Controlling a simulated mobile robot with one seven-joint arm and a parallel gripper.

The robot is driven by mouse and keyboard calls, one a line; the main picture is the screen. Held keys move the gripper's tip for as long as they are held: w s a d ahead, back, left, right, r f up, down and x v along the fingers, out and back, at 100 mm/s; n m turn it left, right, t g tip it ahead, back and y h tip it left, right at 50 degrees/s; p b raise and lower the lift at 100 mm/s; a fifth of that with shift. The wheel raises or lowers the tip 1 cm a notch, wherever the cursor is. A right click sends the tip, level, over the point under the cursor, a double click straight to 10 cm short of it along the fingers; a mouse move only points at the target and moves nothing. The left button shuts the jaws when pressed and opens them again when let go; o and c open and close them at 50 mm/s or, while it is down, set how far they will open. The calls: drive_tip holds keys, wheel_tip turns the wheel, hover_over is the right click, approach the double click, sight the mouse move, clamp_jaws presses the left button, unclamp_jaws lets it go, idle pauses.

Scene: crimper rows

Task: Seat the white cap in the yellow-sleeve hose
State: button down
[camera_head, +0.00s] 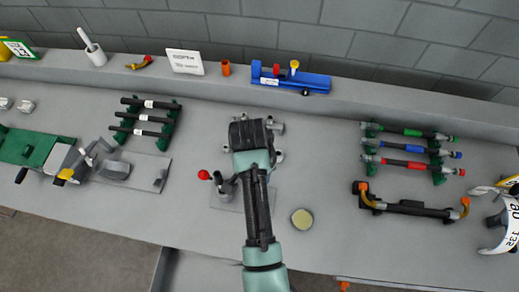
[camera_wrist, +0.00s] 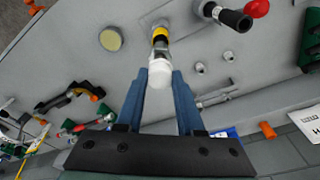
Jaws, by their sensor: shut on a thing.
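The white cap (camera_wrist: 159,73) sits between my gripper's two blue-grey fingertips (camera_wrist: 161,80) in the wrist view, and the fingers are shut on it. Just beyond it, roughly in line, is the yellow-sleeve hose (camera_wrist: 160,34), with its yellow band and a dark section. The cap appears close to or against the hose end; I cannot tell whether it is inside. In the head view my gripper (camera_head: 252,134) is over the middle of the bench, and my arm hides the cap and the yellow-sleeve hose.
A lever with a red ball (camera_head: 204,175) stands left of my arm. A rack holds green, blue and red-sleeve hoses (camera_head: 405,164) at right. A rack of black hoses (camera_head: 147,117) is at left. A blue tool (camera_head: 300,82) is on the back ledge. A round tan disc (camera_head: 302,219) lies nearby.

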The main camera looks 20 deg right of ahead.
drive_tip(key=shift+f+b, duration=0.8)
drive_tip(key=shift+f, duration=0.75)
drive_tip(key=shift+c, duration=2.2)
unclamp_jaws()
wheel_tip(320, 180, up, 13)
drive_tip(key=a+p, duration=0.1)
drive_tip(key=p, duration=0.1)
drive_tip(key=shift+s+a, duration=0.25)
drive_tip(key=shift+s, duration=0.05)
drive_tip(key=shift+w, duration=0.1)
